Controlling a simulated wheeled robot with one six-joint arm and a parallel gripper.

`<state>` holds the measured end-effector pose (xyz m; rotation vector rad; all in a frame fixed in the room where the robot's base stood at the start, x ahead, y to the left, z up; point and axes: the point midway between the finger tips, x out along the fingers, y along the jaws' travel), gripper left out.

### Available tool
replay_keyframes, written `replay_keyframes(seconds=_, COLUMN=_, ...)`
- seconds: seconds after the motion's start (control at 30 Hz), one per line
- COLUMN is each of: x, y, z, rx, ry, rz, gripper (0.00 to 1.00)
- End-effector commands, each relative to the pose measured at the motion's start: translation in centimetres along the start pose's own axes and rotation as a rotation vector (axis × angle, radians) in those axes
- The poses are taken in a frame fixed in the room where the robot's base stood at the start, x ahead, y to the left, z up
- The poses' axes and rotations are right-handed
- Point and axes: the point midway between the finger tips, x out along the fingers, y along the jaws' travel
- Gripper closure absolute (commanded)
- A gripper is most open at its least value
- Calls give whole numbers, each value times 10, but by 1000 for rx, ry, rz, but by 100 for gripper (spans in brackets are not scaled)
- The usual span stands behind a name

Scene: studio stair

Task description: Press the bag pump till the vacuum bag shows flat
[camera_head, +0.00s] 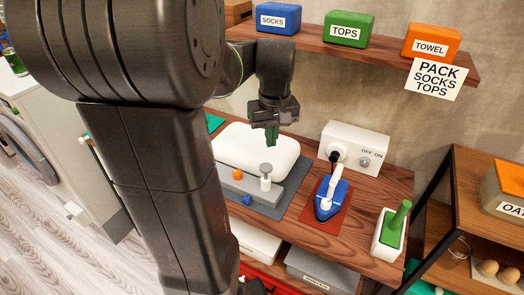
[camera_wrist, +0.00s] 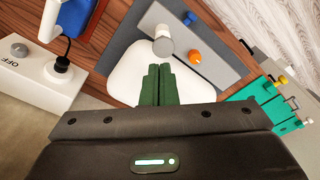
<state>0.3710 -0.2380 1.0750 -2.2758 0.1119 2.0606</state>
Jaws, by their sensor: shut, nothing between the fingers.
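The white vacuum bag (camera_head: 256,150) looks puffed up and rounded, lying on a grey mat (camera_head: 291,187). The bag also shows in the wrist view (camera_wrist: 130,84), partly behind my fingers. A white pump with a grey round top (camera_head: 266,177) stands upright at the bag's front edge, on a grey bar (camera_head: 240,187). In the wrist view the pump (camera_wrist: 163,41) is just beyond my fingertips. My gripper (camera_head: 272,136) is shut and empty, its green fingers pointing down above the bag. It appears apart from the pump.
An orange knob (camera_head: 237,174) and a blue knob (camera_head: 247,199) sit by the pump. To the right are a blue iron (camera_head: 328,198), a white switch box (camera_head: 353,146) with a black plug, and a green-handled item (camera_head: 395,226). A shelf (camera_head: 310,43) holding labelled boxes hangs above.

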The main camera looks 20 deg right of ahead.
Motion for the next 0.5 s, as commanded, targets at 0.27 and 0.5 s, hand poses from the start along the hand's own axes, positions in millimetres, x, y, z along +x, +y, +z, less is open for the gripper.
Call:
replay_keyframes(seconds=0.27, x=6, y=-2, z=-9, rx=-1, ry=-4, rz=-1, gripper=100)
replay_keyframes(seconds=0.5, x=16, y=-4, z=-9, rx=0, ry=-1, rz=1, gripper=100)
